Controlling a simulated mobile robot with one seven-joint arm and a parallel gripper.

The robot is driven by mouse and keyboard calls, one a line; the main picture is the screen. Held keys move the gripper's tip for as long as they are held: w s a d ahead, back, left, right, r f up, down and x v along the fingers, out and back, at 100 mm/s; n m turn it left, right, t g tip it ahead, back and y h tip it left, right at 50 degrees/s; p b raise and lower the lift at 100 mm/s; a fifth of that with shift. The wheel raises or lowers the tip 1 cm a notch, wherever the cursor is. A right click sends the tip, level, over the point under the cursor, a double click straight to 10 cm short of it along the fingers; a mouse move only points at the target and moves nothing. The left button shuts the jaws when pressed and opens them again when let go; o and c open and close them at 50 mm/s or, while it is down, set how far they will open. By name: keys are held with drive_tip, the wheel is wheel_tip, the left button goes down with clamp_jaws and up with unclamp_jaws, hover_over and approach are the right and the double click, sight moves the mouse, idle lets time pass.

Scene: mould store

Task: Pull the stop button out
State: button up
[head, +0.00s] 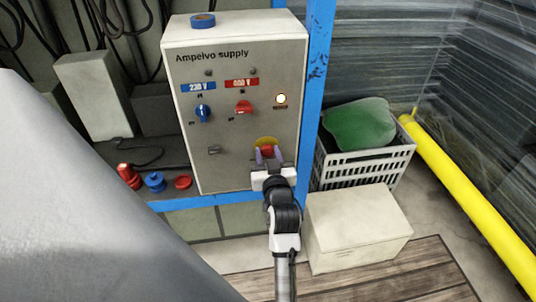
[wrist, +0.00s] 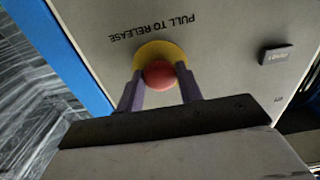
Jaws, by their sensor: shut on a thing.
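The red stop button (wrist: 159,74) sits on a yellow round plate (wrist: 146,52) on the panel face. The words "PULL TO RELEASE" stand beside it, upside down in the wrist view. In the head view the button (head: 267,150) is at the panel's lower right, partly hidden by my gripper. My gripper (head: 268,155) reaches the panel from below. Its two purple fingers, also in the wrist view (wrist: 160,80), are shut on the red button, one on each side. How far the button stands out from its plate I cannot tell.
A crate (head: 365,167) and a pale box (head: 355,225) stand lower right.

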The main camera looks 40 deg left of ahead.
clamp_jaws()
drive_tip(key=shift+s+d, duration=0.4)
drive_tip(key=o, duration=0.8)
unclamp_jaws()
drive_tip(key=shift+s+d, duration=0.1)
drive_tip(key=shift+d, duration=0.05)
